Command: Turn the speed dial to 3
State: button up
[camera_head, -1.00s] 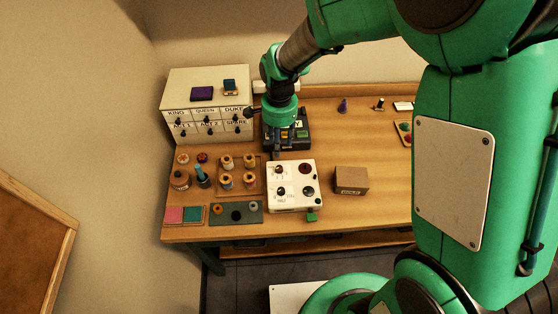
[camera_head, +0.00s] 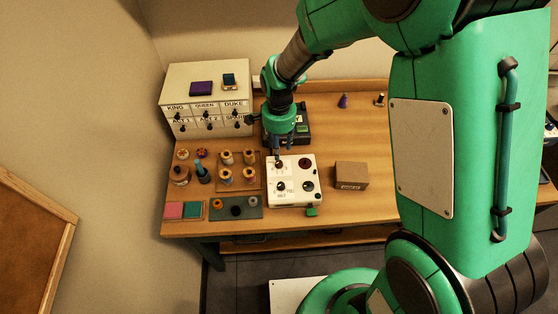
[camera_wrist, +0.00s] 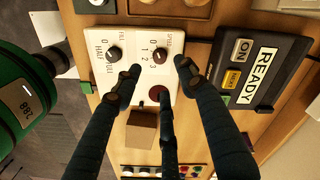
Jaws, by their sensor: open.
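The white control panel (camera_head: 293,195) lies on the table. Its speed dial (camera_wrist: 161,54) is a black knob beside the printed figures 0 to 3; which figure it points at I cannot tell. The fill dial (camera_wrist: 113,53) is to its left in the wrist view. My gripper (camera_wrist: 157,72) is open and empty, its dark fingers spread over the panel around the speed dial's side. In the head view my gripper (camera_head: 278,151) is above the panel's back left corner, and its fingers partly cover the speed dial. Contact with the knob is not clear.
A black box with a READY sign (camera_wrist: 264,75) stands close behind the panel. A dark red round button (camera_wrist: 158,94) is beside the speed dial. A cardboard box (camera_head: 351,175) stands to the right, and a tray of spools (camera_head: 238,171) to the left.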

aim_at(279, 162)
notch_tip(279, 162, down, 9)
jog(key=shift+r+b, duration=0.15)
jog(key=shift+b, duration=0.2)
grip_shut()
